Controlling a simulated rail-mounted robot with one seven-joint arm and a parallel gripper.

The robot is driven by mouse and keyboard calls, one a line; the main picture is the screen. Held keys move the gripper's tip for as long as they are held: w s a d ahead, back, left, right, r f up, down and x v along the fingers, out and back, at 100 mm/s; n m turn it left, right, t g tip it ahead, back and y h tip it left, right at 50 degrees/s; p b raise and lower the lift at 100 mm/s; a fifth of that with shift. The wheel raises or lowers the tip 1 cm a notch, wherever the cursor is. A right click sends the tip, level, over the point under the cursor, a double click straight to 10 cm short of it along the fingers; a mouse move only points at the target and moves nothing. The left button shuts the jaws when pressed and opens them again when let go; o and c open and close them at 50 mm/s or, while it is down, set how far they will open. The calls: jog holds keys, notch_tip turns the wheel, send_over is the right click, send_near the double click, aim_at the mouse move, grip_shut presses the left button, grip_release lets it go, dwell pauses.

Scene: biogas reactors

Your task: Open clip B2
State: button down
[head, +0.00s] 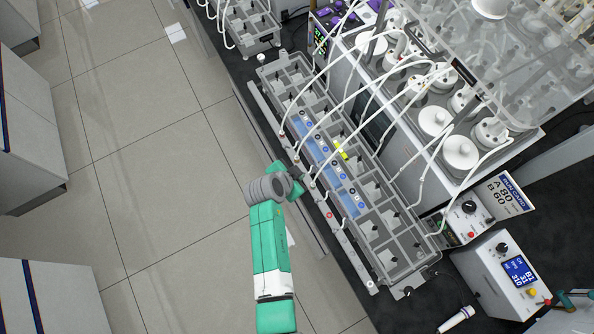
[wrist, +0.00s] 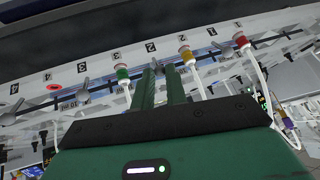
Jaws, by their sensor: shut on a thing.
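My gripper (wrist: 161,70) has its two green fingers close together, with their tips at the numbered rail (wrist: 100,58). They are shut on a small grey clip by the second label 2; the fingers hide most of it, so its open or closed position cannot be told. A yellow-capped port (wrist: 185,51) with a white tube is just right of the fingers. A green-capped port (wrist: 122,73) is just left. In the head view my gripper (head: 299,180) reaches the near edge of the long grey rack (head: 345,235). No letter B is readable on the rail.
Other grey clips sit by labels 3 (wrist: 83,88) and 1 (wrist: 219,46). A red-capped port (wrist: 241,40) is at the right. White tubes (head: 330,130) arch over the rack to the reactor bottles (head: 460,152). The floor (head: 150,160) left of the bench is clear.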

jog(key=shift+f, duration=0.1)
jog(key=c, duration=1.4)
grip_release()
jog(key=v, duration=0.8)
jog(key=shift+w, duration=0.1)
jog(key=w+r+n+t+y+p, duration=0.15)
jog(key=w+r+t, duration=0.4)
jog(key=r, duration=1.05)
jog(key=w+d+r+n+t+y+p, duration=0.1)
jog(key=w+r+n+t, duration=0.15)
jog(key=r, duration=1.25)
jog(key=w+d+r+n+t+y+p, duration=0.1)
jog(key=r+t, duration=0.2)
jog(key=r, duration=1.2)
jog(key=s+d+r+n+t, duration=0.1)
jog(key=s+r+t, duration=0.1)
jog(key=s+r, duration=0.3)
jog(key=s+d+r+n+t+p, duration=0.1)
jog(key=s+r, duration=0.4)
jog(key=r, duration=0.7)
jog(key=s+d+r+n+t, duration=0.1)
jog(key=s+r+t, duration=0.3)
jog(key=r, duration=0.5)
jog(key=shift+s+d+r+n+t, duration=0.2)
jog(key=shift+s+r+n+t, duration=0.1)
jog(key=shift+s+n, duration=0.45)
